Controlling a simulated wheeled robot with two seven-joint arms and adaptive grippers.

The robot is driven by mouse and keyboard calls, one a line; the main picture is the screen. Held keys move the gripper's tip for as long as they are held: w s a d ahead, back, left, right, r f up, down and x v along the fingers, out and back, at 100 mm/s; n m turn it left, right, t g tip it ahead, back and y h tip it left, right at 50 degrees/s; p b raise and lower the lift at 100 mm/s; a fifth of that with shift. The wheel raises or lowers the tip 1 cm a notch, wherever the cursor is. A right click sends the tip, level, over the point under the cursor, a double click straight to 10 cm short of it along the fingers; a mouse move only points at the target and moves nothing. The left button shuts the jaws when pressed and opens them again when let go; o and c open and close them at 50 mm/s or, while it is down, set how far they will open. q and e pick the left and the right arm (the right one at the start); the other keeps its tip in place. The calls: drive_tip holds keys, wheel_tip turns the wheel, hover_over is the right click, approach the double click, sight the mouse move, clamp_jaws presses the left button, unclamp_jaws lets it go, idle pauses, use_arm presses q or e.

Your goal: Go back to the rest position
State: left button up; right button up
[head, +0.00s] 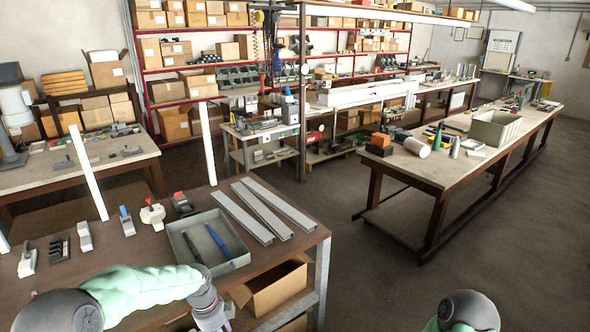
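My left arm comes in at the bottom left in a pale green sleeve. My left gripper (214,315) hangs at the bottom edge, in front of the near workbench; its fingers are cut off or too small to read, so I cannot tell whether it is open. Only a dark, rounded joint and a bit of green sleeve of my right arm show at the bottom right; its gripper is out of view. Three long grey shutter profiles (247,212) lie side by side on the near workbench (150,250), apart from my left gripper.
A grey tray (187,228) with a blue and a dark tool stands beside the profiles. Several small devices line the bench's left part. A cardboard box (275,290) sits under the bench. White upright bars (87,172) rise behind. The floor (390,285) at right is clear before another long bench (440,170).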

use_arm(q)
drive_tip(key=s+d+f+n+h+b, duration=0.1)
drive_tip(key=s+d+f+n+b, duration=0.2)
drive_tip(key=f, duration=0.4)
drive_tip(key=s+d+f+n+b, duration=0.1)
drive_tip(key=s+d+f+n, duration=0.2)
drive_tip(key=f, duration=0.4)
drive_tip(key=s+d+f+n+h+b, duration=0.1)
drive_tip(key=s+f+n+b, duration=0.15)
drive_tip(key=f+n, duration=0.35)
drive_tip(key=s+d+f+n+b, duration=0.4)
drive_tip(key=s+f+n+b, duration=0.1)
drive_tip(key=s+f+n, duration=0.7)
drive_tip(key=s+f, duration=0.1)
drive_tip(key=s, duration=0.1)
drive_tip(key=shift+s+f+n, duration=0.3)
drive_tip(key=shift+f, duration=0.1)
